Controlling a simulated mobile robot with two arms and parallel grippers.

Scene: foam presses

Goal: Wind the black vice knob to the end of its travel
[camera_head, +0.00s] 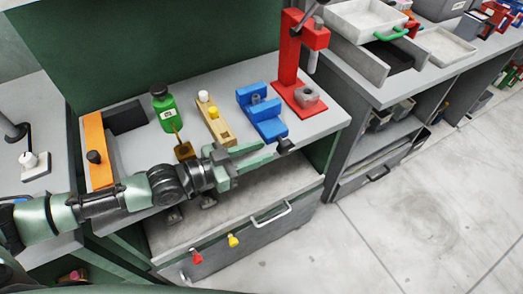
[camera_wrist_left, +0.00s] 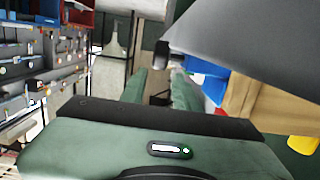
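The blue vice (camera_head: 264,120) stands on the grey bench top, and its black knob (camera_head: 286,146) sticks out at the front edge. My left gripper (camera_head: 268,151) is open and reaches in from the left in front of the vice. Its fingertips point at the knob and appear just short of it. In the left wrist view, the black knob (camera_wrist_left: 174,60) shows beyond the open fingers (camera_wrist_left: 160,76), with part of the blue vice (camera_wrist_left: 208,84) to its right. No contact between the fingers and the knob can be made out. My right gripper is not in view.
A red press (camera_head: 296,70) stands right of the vice. A wooden block (camera_head: 214,122), a green bottle (camera_head: 165,108) and an orange fixture (camera_head: 97,150) stand to the left. Below the gripper is a drawer with a handle (camera_head: 272,220). Open floor (camera_head: 420,215) lies right.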

